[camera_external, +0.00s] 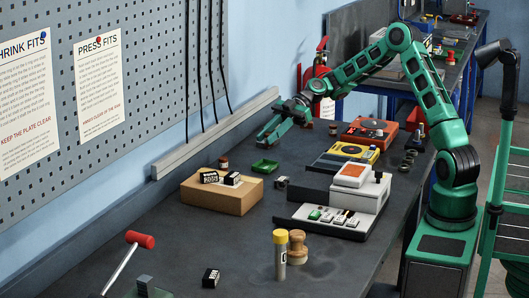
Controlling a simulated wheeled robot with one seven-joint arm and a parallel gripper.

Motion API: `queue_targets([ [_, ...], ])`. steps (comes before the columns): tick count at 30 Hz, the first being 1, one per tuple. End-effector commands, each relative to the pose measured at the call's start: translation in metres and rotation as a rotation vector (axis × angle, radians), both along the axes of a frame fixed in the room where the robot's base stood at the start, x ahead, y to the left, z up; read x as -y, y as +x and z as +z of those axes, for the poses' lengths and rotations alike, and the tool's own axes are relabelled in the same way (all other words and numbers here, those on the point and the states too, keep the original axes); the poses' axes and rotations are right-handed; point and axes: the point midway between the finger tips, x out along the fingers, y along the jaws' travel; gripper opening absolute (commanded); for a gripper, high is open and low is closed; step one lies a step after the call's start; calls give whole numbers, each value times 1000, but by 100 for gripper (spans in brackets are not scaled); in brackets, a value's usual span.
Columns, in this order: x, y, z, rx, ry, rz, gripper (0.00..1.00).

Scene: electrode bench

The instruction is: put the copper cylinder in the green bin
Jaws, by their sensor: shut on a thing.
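My gripper (266,138) is at the end of the green arm, above the bench's back part near the wall ledge. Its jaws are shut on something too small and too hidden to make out. The green bin (265,167) is a small, shallow green tray on the dark bench, below my gripper and apart from it. I cannot pick out the copper cylinder with certainty. A small brownish round piece (223,162) stands behind the cardboard box, and a similar one (333,129) stands right of my gripper; both are too small to identify.
A cardboard box (222,198) with black-and-white small boxes on it stands left of the bin. A white-and-orange device (350,196), a yellow unit (345,160) and an orange unit (368,132) stand to the right. A yellow-capped tube (280,255) stands in front.

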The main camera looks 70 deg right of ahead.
Motion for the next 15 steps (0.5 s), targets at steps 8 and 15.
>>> queue_targets([
  [8, 11, 6, -13, -1, 1, 1, 0],
  [15, 11, 6, -43, -3, 2, 1, 0],
])
